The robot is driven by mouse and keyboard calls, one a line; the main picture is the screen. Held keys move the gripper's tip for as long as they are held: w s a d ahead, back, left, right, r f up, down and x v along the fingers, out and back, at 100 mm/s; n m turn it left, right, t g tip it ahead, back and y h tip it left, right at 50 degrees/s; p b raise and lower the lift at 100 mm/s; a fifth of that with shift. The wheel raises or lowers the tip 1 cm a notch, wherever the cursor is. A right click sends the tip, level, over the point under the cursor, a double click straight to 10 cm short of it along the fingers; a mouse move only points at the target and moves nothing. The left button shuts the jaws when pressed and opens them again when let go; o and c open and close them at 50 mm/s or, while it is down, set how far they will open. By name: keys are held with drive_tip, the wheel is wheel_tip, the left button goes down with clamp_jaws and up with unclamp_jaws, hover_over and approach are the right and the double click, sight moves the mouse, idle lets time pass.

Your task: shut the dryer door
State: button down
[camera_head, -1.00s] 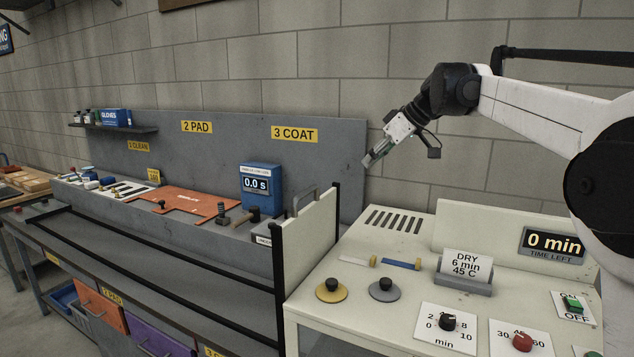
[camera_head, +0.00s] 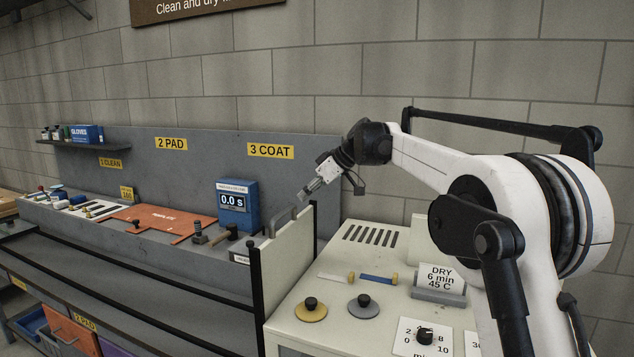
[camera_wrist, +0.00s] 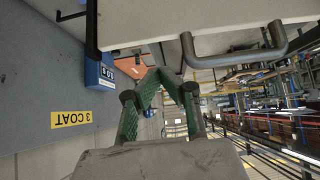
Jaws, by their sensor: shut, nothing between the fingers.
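The dryer door is a white panel (camera_head: 290,259) standing upright between black posts at the left side of the dryer (camera_head: 330,318), rising above its top. A grey bar handle (camera_head: 283,220) is on its far left side. My gripper (camera_head: 305,195) is shut and empty, a little above the door's top edge and near the handle. In the wrist view the shut fingers (camera_wrist: 163,80) point toward the room, and the door (camera_wrist: 200,20) and its handle (camera_wrist: 240,50) show just beyond them. I cannot tell whether they touch.
Left is a grey bench with a blue timer (camera_head: 237,203) and an orange mat (camera_head: 160,219). A brick wall stands behind.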

hover_over(303, 254)
drive_tip(key=d, duration=0.1)
drive_tip(key=shift+s+f, duration=0.1)
drive_tip(key=shift+f, duration=1.95)
wheel_tip(303, 254, down, 15)
drive_tip(key=b, duration=0.6)
drive_tip(key=shift+r+b, duration=0.2)
drive_tip(key=shift+b, duration=0.2)
